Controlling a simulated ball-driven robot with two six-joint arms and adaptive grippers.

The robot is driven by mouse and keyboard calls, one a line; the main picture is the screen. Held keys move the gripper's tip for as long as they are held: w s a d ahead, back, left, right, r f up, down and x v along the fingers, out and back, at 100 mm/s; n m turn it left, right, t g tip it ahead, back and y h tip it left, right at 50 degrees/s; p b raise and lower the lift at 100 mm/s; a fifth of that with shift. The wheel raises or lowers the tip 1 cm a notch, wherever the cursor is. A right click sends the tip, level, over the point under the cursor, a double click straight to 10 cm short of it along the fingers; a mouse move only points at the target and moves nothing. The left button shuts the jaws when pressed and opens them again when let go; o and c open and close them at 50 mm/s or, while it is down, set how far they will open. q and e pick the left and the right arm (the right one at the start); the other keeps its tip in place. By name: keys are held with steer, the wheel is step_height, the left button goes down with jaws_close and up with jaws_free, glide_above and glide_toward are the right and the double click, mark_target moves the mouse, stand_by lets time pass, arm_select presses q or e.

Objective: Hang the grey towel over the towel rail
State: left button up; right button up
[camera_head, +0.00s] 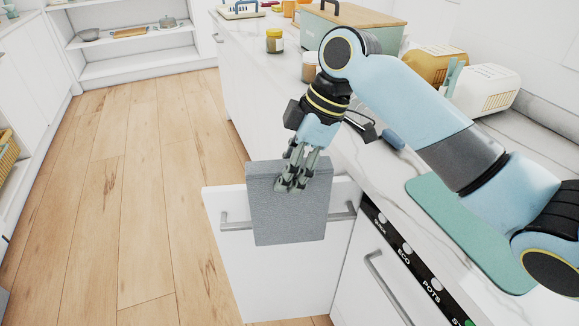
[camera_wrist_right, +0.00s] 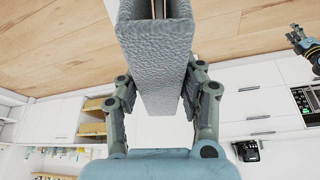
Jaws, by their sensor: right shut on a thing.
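The grey towel (camera_head: 287,215) is a thick folded piece hanging upright in the head view, at the white open door or drawer front. My right gripper (camera_head: 291,183) is shut on its top from above. In the right wrist view the towel (camera_wrist_right: 158,60) lies between my right gripper's fingers (camera_wrist_right: 160,100), and a gap shows between its two layers. The metal towel rail (camera_head: 238,226) shows on both sides of the towel, which hides its middle. I cannot tell whether the rail lies inside the fold. My left gripper (camera_wrist_right: 301,40) shows small at the right wrist view's edge; its opening is unclear.
A dishwasher (camera_head: 375,290) stands right of the rail. The wooden floor (camera_head: 130,200) at left is clear.

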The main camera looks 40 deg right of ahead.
mark_target(290, 198)
steer(key=shift+f+b, duration=1.65)
steer(key=shift+f, duration=1.95)
steer(key=o, duration=1.3)
steer(key=shift+r, duration=0.1)
steer(key=v, duration=1.2)
